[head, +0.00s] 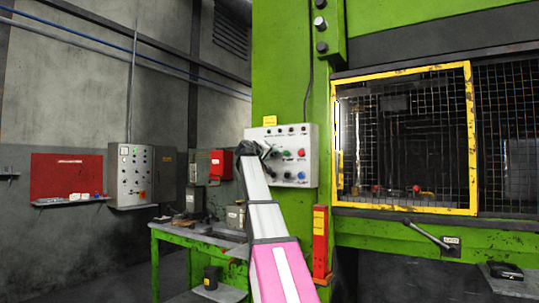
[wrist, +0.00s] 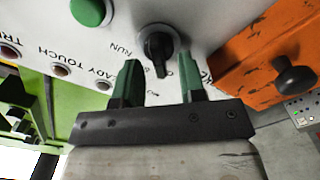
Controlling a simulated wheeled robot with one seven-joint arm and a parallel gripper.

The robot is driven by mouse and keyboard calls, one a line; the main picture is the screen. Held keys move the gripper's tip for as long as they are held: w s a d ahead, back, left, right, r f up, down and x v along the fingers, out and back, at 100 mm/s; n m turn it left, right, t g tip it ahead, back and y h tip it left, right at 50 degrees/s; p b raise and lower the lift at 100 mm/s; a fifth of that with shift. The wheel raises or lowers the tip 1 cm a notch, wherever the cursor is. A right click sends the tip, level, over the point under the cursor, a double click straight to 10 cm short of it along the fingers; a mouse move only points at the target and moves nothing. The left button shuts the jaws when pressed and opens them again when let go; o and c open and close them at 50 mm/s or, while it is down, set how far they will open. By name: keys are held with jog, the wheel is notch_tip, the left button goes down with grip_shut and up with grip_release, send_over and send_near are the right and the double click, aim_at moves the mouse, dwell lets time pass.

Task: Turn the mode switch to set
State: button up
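The mode switch (wrist: 158,45) is a black rotary knob on the white face of the control panel (head: 308,171). In the wrist view its narrow handle points down the picture, with the word RUN printed to its left. Other lettering beside it is partly hidden by the right finger. My gripper (wrist: 159,68) has two dark green fingers, spread apart, one on each side of the knob's lower part. I see gaps between fingers and knob. In the head view my gripper (head: 255,150) is at the panel's left side and hides the switch.
A green button (wrist: 90,11) and small lamps (wrist: 61,70) are near the knob. An orange plate with a black knob (wrist: 294,77) is at right. In the head view a yellow-framed mesh guard (head: 473,140) stands right of the panel, and a green bench (head: 157,262) stands lower left.

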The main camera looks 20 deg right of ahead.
jog(key=shift+w+d, duration=0.3)
jog(key=shift+d, duration=0.2)
grip_shut()
jog(key=shift+m, duration=0.3)
jog(key=shift+s+d+m, duration=0.1)
jog(key=shift+s+m, duration=0.05)
jog(key=shift+m, duration=3.85)
